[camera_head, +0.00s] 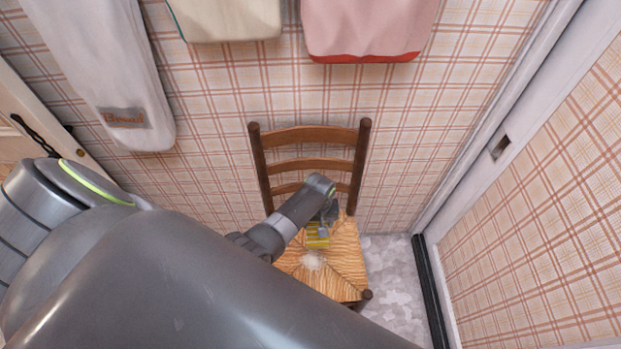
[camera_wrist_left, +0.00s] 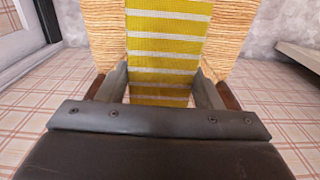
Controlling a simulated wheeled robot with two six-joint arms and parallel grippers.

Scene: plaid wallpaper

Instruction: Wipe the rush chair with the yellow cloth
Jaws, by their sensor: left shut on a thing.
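The rush chair (camera_head: 345,262) stands against the wall, with a woven straw seat and a dark wooden ladder back. A pale whitish patch (camera_head: 312,261) shows on the seat, near its middle. My left gripper (camera_head: 324,222) is over the back part of the seat, shut on the yellow cloth (camera_head: 317,238). In the left wrist view the yellow cloth (camera_wrist_left: 166,45) with white stripes runs between the fingers of my left gripper (camera_wrist_left: 160,88), with the woven seat (camera_wrist_left: 105,42) on both sides of it. I cannot tell how firmly the cloth touches the seat. My right gripper is not in view.
Bags or cloths hang on the plaid wall: a grey one (camera_head: 110,70), a cream one (camera_head: 225,15) and a pink one (camera_head: 365,25). A white frame with a dark strip (camera_head: 430,290) stands right of the chair. Grey floor (camera_head: 390,270) shows between them.

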